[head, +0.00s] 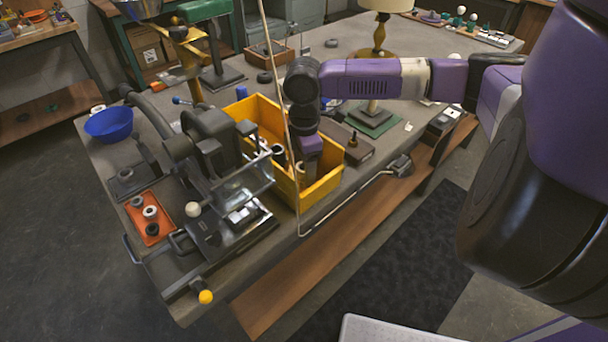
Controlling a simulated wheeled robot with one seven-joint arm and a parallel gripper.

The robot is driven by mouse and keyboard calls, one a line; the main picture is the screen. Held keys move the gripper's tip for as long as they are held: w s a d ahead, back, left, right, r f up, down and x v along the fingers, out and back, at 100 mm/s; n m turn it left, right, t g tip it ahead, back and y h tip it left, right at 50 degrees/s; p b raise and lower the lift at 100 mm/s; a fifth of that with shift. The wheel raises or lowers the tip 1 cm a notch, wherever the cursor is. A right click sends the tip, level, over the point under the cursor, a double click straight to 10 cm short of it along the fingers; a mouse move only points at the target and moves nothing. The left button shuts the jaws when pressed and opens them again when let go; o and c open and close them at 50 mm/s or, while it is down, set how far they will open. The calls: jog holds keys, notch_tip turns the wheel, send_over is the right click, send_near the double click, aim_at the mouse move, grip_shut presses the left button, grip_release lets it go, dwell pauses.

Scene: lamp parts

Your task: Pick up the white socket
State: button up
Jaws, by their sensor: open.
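My gripper (304,168) points down into the yellow bin (322,188) on the workbench, near the bin's front right wall. It is open, and its fingertips are mostly hidden. A small pale, ring-topped piece (300,166) shows right at the fingers and may be the white socket. I cannot tell whether it touches them. A dark cylinder with a pale top (278,150) stands to its left in the bin. Another small white ring-shaped part (150,212) sits on the orange tray (138,225) at the bench's left, well away from my gripper.
A dark machine (205,150) with a clear guard stands left of the bin. A thin pale cord (289,110) hangs in front of the bin. A blue bowl (109,124) is at the far left. A lamp (376,30) stands behind my arm. A dark box (350,143) lies right of the bin.

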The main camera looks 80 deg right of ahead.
grip_shut()
jog(key=shift+r, duration=0.15)
